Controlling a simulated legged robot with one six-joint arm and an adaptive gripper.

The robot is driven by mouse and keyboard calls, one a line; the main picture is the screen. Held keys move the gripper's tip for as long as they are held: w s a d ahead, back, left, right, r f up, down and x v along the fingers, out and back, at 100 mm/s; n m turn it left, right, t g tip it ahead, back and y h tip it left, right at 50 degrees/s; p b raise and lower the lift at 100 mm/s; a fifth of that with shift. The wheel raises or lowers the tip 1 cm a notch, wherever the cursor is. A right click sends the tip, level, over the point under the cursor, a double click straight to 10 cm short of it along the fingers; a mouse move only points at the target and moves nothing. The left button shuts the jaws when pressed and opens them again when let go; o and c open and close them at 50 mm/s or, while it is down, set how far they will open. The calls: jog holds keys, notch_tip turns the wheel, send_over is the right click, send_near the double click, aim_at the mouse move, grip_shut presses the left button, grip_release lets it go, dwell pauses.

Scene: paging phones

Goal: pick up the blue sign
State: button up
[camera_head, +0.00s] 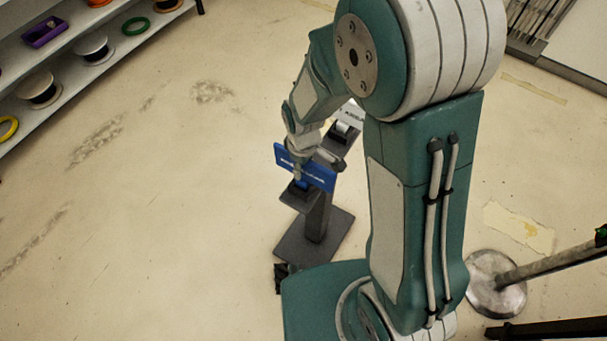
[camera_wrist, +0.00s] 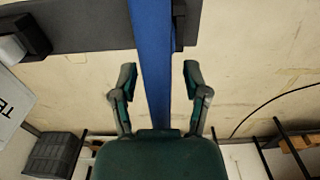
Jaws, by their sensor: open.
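The blue sign (camera_head: 322,178) with white lettering stands on a dark stand (camera_head: 316,235) with a flat square base. My gripper is at the sign in the head view, where its fingers are hard to make out. In the wrist view my gripper (camera_wrist: 160,76) is open, with one finger on each side of the blue sign (camera_wrist: 151,50), which shows as a narrow upright band. Gaps show between both fingertips and the sign. The sign's lower part in that view is hidden behind my gripper's palm.
A shelf (camera_head: 100,62) with coloured rings and spools stands at the upper left. A white label (camera_head: 352,113) is behind the sign. A post with a round metal base (camera_head: 492,292) stands at the lower right. The floor to the left is clear.

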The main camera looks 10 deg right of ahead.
jog(key=shift+f, duration=0.2)
dwell(0.4)
grip_shut()
